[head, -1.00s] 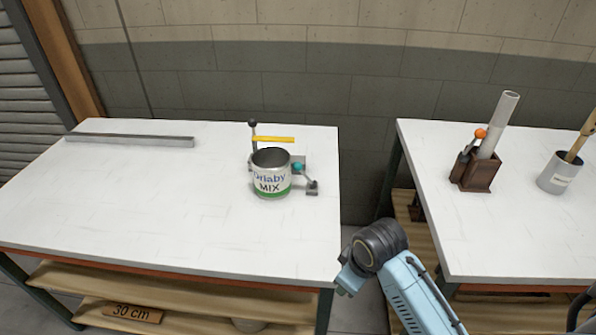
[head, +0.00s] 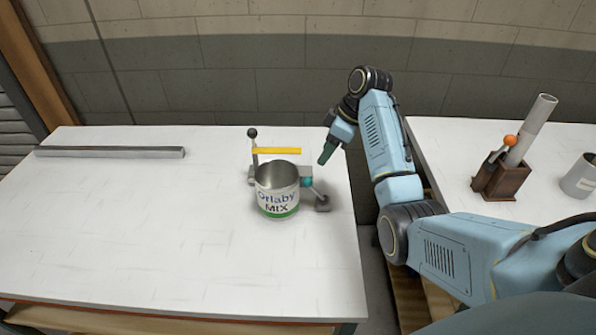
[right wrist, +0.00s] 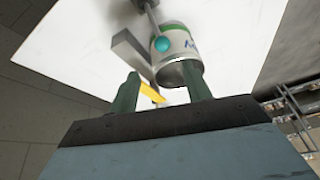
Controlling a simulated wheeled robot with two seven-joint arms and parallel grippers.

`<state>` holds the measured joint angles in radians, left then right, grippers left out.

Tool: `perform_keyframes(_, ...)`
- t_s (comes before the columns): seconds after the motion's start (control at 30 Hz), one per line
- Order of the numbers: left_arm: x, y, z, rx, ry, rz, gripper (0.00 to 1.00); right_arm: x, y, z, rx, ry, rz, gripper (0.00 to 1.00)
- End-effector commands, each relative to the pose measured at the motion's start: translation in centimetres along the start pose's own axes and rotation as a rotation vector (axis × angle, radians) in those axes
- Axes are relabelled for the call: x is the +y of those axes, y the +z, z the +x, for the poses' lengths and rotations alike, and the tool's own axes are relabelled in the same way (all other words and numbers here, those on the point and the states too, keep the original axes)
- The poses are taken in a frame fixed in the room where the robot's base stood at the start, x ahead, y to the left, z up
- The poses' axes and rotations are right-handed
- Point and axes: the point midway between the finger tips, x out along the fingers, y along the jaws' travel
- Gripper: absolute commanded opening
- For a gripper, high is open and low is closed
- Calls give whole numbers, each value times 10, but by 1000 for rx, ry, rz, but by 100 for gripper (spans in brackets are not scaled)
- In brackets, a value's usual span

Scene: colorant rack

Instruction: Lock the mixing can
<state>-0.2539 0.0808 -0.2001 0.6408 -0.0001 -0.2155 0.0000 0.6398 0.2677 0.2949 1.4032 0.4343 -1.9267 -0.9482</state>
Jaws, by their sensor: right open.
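The mixing can (head: 278,197), a grey open-topped can with a white and green label, stands upright on the left table, against a small grey fixture. The fixture has an upright lever with a dark knob (head: 252,133), a yellow bar (head: 277,151) behind the can's rim, and a teal knob (head: 307,182) on a lever at the can's right. My right gripper (head: 325,155) is above and right of the can, apart from it. In the right wrist view its two green fingers (right wrist: 163,92) are spread and empty, with the can (right wrist: 176,45) and teal knob (right wrist: 162,44) beyond them. My left gripper is out of view.
A long grey bar (head: 110,152) lies at the left table's back. The right table (head: 440,150) holds a brown holder (head: 500,181) with a tube and an orange-knobbed lever, and a grey cup (head: 580,176). A gap separates the tables. The left table's front is clear.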

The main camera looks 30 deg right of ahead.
Motion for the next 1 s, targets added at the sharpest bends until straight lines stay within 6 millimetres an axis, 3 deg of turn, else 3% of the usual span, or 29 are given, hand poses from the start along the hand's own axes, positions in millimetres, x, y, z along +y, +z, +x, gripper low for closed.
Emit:
perform_keyframes(0.2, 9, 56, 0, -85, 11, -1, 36, -2, 0, 36, -1, -7, 2, 48)
perform_keyframes(0.33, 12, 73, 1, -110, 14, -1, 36, -2, 1, 66, -1, -6, 3, 48)
perform_keyframes(0.47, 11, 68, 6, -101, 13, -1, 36, -1, 1, 92, -1, -5, 2, 48)
perform_keyframes(0.7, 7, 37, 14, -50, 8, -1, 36, -1, 1, 123, -1, -2, 2, 48)
perform_keyframes(1.0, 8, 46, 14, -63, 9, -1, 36, -1, 0, 131, -1, 0, 1, 48)
